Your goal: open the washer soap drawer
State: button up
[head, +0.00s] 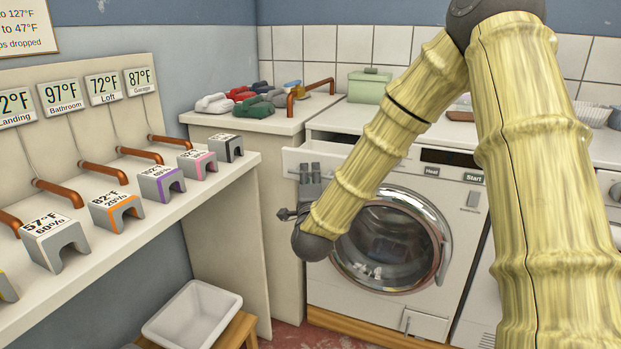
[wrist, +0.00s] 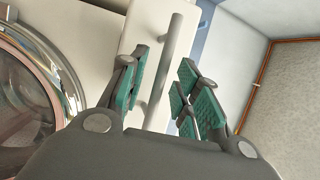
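The washer (head: 455,225) is white with a round glass door, in the middle right of the head view. Its soap drawer (head: 292,162), at the top left of the front, stands out from the body, with a dark gap behind its front panel. My gripper (head: 310,174) is at that panel. In the wrist view the grey bar handle (wrist: 177,42) on the white drawer front (wrist: 142,22) lies between the teal finger pads of my gripper (wrist: 165,80). The fingers are apart, with visible space at the right pads. The drawer's inside is mostly hidden by my arm.
A shelf (head: 120,225) with grey blocks runs along the left. A white tub (head: 192,314) sits on a wooden stool below it. A counter (head: 250,122) with colourful folded items stands left of the washer. A green box (head: 369,87) is behind.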

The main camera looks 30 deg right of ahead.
jog(key=v, duration=1.2)
jog(key=shift+f, duration=0.15)
jog(key=s+a+f+n+g+y, duration=0.3)
jog(key=f+n, duration=0.1)
jog(key=f, duration=0.7)
jog(key=s+a+f+n+g+y, duration=0.25)
jog(key=f+n, duration=0.25)
jog(key=f, duration=0.7)
jog(key=s+a+f+n+g+y, duration=0.2)
jog(key=s+f+n, duration=0.2)
jog(key=f, duration=0.7)
jog(key=s+a+f+n+g+y, duration=0.1)
jog(key=s+f+n+g, duration=0.2)
jog(key=s+f, duration=0.45)
jog(key=s+f+n+g, duration=0.3)
jog(key=s+f+g, duration=0.1)
jog(key=s, duration=0.6)
jog(key=s+a+f+n+g+y, duration=0.1)
jog(key=s+f+n+g, duration=0.2)
jog(key=s+f, duration=0.45)
notch_tip(320, 180, up, 23)
jog(key=s+p, duration=0.1)
jog(key=p, duration=2)
jog(key=shift+s+f, duration=0.25)
jog(key=shift+s, duration=0.1)
jog(key=shift+h, duration=0.25)
